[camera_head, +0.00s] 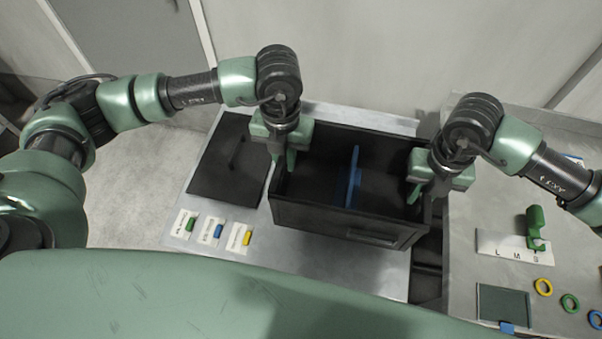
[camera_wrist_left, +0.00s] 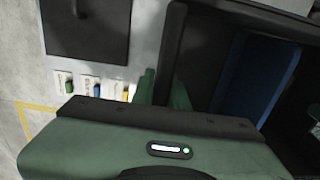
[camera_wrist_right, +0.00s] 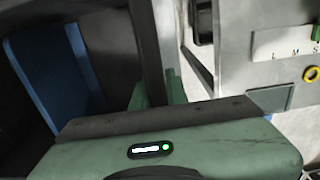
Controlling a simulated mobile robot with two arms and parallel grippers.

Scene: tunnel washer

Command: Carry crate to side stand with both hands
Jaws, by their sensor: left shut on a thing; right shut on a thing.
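A black open crate (camera_head: 338,221) is in the middle of the head view, above a grey table, with a blue divider (camera_head: 353,177) standing inside it. My left gripper (camera_head: 282,163) is shut on the crate's left wall, which also shows in the left wrist view (camera_wrist_left: 176,50). My right gripper (camera_head: 414,188) is shut on the crate's right wall, which shows in the right wrist view (camera_wrist_right: 148,50). The divider also shows in both wrist views (camera_wrist_left: 255,75) (camera_wrist_right: 55,75). I cannot tell for sure whether the crate's underside touches the table.
A black lid-like panel (camera_head: 232,158) with a handle lies left of the crate. Labelled cards with green (camera_head: 190,224), blue (camera_head: 218,231) and yellow (camera_head: 246,238) pieces lie in front of it. A second grey surface (camera_head: 470,215) at right holds a green handled object (camera_head: 536,228), coloured rings (camera_head: 543,287) and a dark panel (camera_head: 503,304).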

